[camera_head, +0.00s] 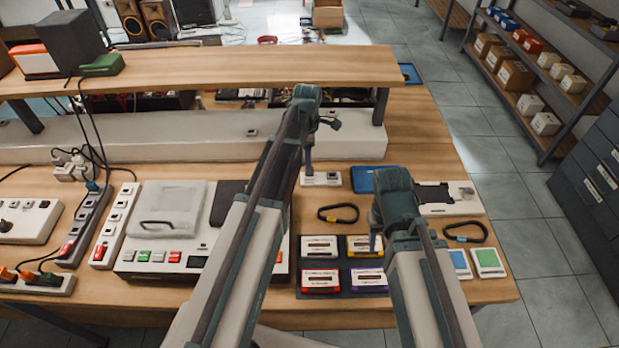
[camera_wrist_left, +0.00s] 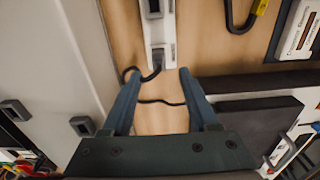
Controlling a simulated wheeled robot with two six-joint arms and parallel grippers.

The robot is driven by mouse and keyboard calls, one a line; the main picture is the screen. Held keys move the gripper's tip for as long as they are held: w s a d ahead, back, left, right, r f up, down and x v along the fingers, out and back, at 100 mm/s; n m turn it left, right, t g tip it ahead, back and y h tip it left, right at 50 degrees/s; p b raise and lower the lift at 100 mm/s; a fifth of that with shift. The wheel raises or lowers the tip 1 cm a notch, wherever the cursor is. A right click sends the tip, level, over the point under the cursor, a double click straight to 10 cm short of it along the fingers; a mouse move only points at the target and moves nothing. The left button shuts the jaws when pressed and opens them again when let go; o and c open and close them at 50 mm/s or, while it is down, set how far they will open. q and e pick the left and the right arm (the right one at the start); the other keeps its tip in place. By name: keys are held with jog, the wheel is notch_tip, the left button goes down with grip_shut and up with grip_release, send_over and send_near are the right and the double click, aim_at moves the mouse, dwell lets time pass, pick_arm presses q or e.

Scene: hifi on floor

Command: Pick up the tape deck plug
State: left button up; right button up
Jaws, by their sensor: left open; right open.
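A short white socket strip (camera_head: 320,178) lies on the bench below my left gripper (camera_head: 318,145). In the left wrist view, a dark plug (camera_wrist_left: 158,58) sits at the near end of this strip (camera_wrist_left: 157,25), with a black cord looping from it. My left gripper (camera_wrist_left: 161,74) is open, its two fingers apart on either side of the plug's line, with nothing between them. The tape deck (camera_head: 165,265), with its grey lid, stands left of my left arm. My right gripper (camera_head: 376,240) is open and empty over the cassettes.
Cassettes (camera_head: 320,247) lie in a dark tray at the front. A black cable loop (camera_head: 338,213) and a blue case (camera_head: 370,180) lie nearby. A wooden shelf (camera_head: 240,68) and a long white ledge (camera_head: 200,135) run behind. Several power strips (camera_head: 85,227) stand at the left.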

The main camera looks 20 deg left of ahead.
pick_arm(q)
jog(key=f+b, duration=0.5)
jog(key=shift+w+d+f, duration=0.1)
jog(key=shift+d+f, duration=0.05)
jog(key=shift+d, duration=0.1)
pick_arm(e)
notch_tip(320, 180, down, 5)
jog(key=shift+f, duration=0.15)
pick_arm(q)
grip_shut()
